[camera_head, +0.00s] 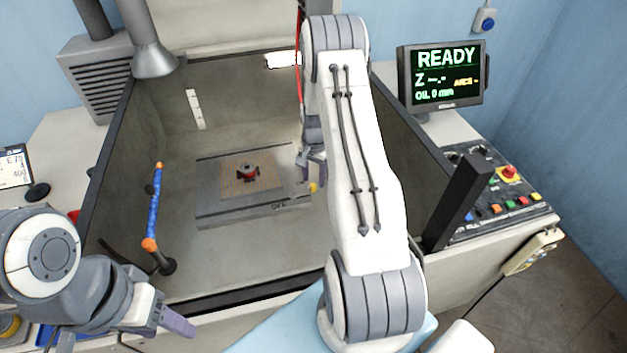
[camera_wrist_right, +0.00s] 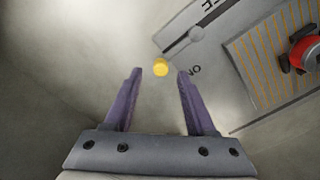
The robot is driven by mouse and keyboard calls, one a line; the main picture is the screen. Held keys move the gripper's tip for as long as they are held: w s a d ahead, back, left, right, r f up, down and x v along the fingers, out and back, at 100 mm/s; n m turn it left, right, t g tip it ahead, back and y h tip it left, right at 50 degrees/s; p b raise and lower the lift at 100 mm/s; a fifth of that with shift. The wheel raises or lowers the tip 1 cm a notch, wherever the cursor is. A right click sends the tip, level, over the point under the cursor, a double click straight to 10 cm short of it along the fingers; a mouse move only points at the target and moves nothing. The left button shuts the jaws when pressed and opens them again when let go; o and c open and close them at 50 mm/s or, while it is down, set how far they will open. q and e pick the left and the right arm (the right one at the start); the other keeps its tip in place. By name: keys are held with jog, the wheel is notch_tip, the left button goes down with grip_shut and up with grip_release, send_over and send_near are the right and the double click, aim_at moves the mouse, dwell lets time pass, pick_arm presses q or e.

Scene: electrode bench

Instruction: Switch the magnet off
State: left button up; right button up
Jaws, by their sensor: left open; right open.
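The magnet is a flat grey plate (camera_head: 225,208) on the tank floor, with a striped tan square pad on top. Its lever ends in a yellow knob (camera_head: 313,187) at the plate's right end. In the right wrist view the yellow knob (camera_wrist_right: 161,67) lies between the fingertips of my right gripper (camera_wrist_right: 160,72), which is open. I cannot tell whether the fingers touch it. The "ON" lettering (camera_wrist_right: 193,71) shows near the knob, upside down; other lettering is cut off at the top. My left gripper (camera_head: 172,322) is empty, outside the tank's front edge.
A red and black part (camera_head: 247,173) sits on the striped pad. A blue jointed hose (camera_head: 154,205) stands in the tank's left side. Dark tank walls surround the plate. A monitor (camera_head: 442,75) reads READY; a button panel (camera_head: 500,205) is at right.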

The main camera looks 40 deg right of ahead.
aim_at(313, 184)
jog(key=shift+f+p, duration=0.3)
jog(key=shift+f, duration=1.3)
grip_shut()
